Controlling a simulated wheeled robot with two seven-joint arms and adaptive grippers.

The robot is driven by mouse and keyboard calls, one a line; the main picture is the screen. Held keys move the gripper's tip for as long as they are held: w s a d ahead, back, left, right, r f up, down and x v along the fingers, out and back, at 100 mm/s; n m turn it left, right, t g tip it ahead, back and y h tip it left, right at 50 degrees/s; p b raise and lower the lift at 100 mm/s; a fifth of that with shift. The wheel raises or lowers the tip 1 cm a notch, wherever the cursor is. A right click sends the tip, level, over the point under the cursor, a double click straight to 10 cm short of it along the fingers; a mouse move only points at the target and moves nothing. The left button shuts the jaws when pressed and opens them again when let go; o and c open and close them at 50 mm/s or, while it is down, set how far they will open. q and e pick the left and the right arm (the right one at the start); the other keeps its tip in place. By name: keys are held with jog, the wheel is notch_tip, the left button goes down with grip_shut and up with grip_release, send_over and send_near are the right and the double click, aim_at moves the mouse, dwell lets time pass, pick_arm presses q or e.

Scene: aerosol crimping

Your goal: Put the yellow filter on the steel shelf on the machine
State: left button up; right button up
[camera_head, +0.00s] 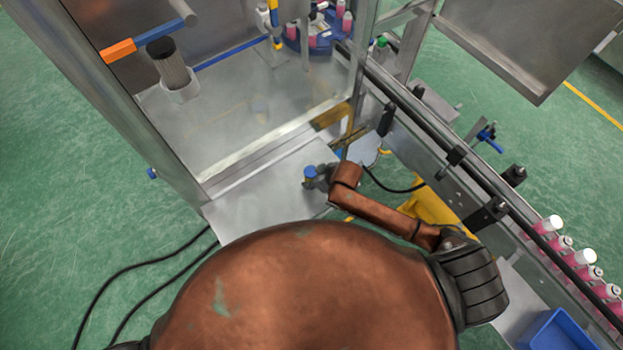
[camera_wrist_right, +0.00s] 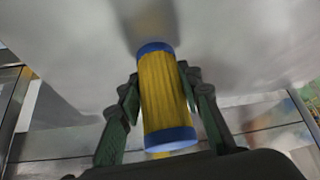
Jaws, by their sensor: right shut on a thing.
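The yellow filter (camera_wrist_right: 165,95) is a pleated yellow cylinder with blue end caps. My right gripper (camera_wrist_right: 160,100) is shut on it, one finger on each side. In the head view my right gripper (camera_head: 322,180) is over the right part of the steel shelf (camera_head: 250,195), and only the filter's blue end (camera_head: 310,173) shows clearly. The shelf is a flat, shiny plate at the front of the machine (camera_head: 130,110). In the wrist view a blurred reflection meets the filter's far end; I cannot tell whether it touches the steel. My left gripper is out of view.
A dark cylinder (camera_head: 170,62) stands in a white holder inside the machine. A conveyor (camera_head: 480,170) with pink bottles (camera_head: 583,258) runs along the right. A blue bin (camera_head: 555,332) is at lower right. Black cables (camera_head: 125,275) lie on the green floor. The shelf's left part is bare.

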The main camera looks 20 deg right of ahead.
jog(key=o, duration=1.2)
jog(key=shift+c, duration=0.2)
jog(key=v, duration=1.2)
jog(key=shift+b, duration=0.3)
